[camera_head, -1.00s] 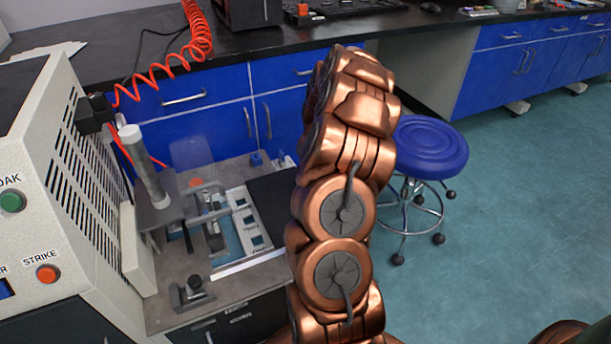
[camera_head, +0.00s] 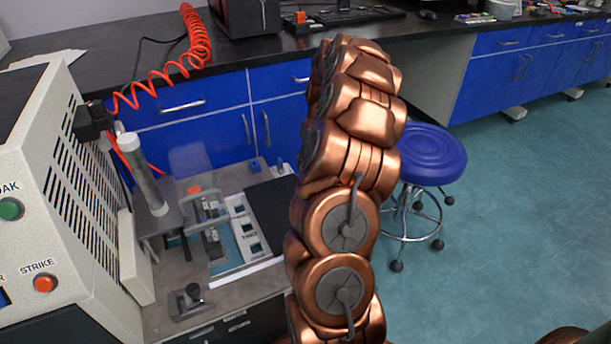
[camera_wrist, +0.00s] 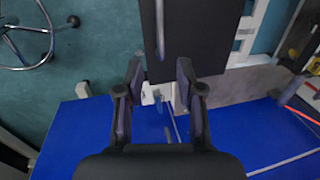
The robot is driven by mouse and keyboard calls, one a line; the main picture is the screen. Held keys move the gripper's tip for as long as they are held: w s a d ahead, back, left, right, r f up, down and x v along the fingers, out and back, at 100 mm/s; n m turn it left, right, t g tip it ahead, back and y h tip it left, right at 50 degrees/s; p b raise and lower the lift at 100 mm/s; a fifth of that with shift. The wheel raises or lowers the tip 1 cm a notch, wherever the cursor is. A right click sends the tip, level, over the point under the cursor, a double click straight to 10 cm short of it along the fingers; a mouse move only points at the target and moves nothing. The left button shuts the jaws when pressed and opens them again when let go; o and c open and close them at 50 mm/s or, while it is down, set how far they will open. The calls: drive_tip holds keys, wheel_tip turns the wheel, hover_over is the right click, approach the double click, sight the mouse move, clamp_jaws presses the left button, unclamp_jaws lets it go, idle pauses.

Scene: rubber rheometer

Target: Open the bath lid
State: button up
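The bath lid appears as a flat black panel (camera_head: 268,208) at the right of the grey bench top, partly hidden by my arm. In the wrist view the black panel (camera_wrist: 205,45) fills the top middle and lies flat. A slim grey bar handle (camera_wrist: 160,28) runs along it near its left edge. My gripper (camera_wrist: 160,68) is open and empty. Its fingers are spread on either side of the handle's line, near the panel's lower edge in the picture; I cannot tell the height gap. The gripper is hidden behind my arm in the head view.
A white tray with cutouts (camera_head: 246,228) lies left of the panel, beside a grey clamp frame (camera_head: 204,203). A cream machine (camera_head: 85,190) stands at the left. Blue cabinets (camera_head: 200,125) stand behind. A blue stool (camera_head: 430,155) stands right of my arm on open floor.

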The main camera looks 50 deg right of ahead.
drive_tip(key=r, duration=0.2)
drive_tip(key=d+r, duration=0.1)
drive_tip(key=r, duration=0.1)
drive_tip(key=shift+s+r, duration=0.15)
drive_tip(key=shift+r, duration=0.05)
idle(0.4)
drive_tip(key=s+a+r+n+g+p, duration=0.1)
drive_tip(key=s+a+r+n+p, duration=0.1)
drive_tip(key=a+r+p, duration=0.85)
drive_tip(key=s+a+r+n+p, duration=0.2)
drive_tip(key=a+r+p, duration=0.3)
drive_tip(key=a+r, duration=1)
drive_tip(key=s+a+r+p, duration=0.3)
drive_tip(key=s+a+p, duration=0.1)
drive_tip(key=s, duration=0.3)
drive_tip(key=s+a+r+g+h+p, duration=0.1)
drive_tip(key=s+a+r+p, duration=0.3)
drive_tip(key=s+p, duration=0.3)
drive_tip(key=s+a+r+h+p, duration=0.1)
drive_tip(key=s+a+r+p, duration=0.2)
drive_tip(key=s+a+p, duration=0.2)
drive_tip(key=shift+s+r+g, duration=0.2)
drive_tip(key=shift+s+g, duration=0.1)
drive_tip(key=shift+s, duration=0.95)
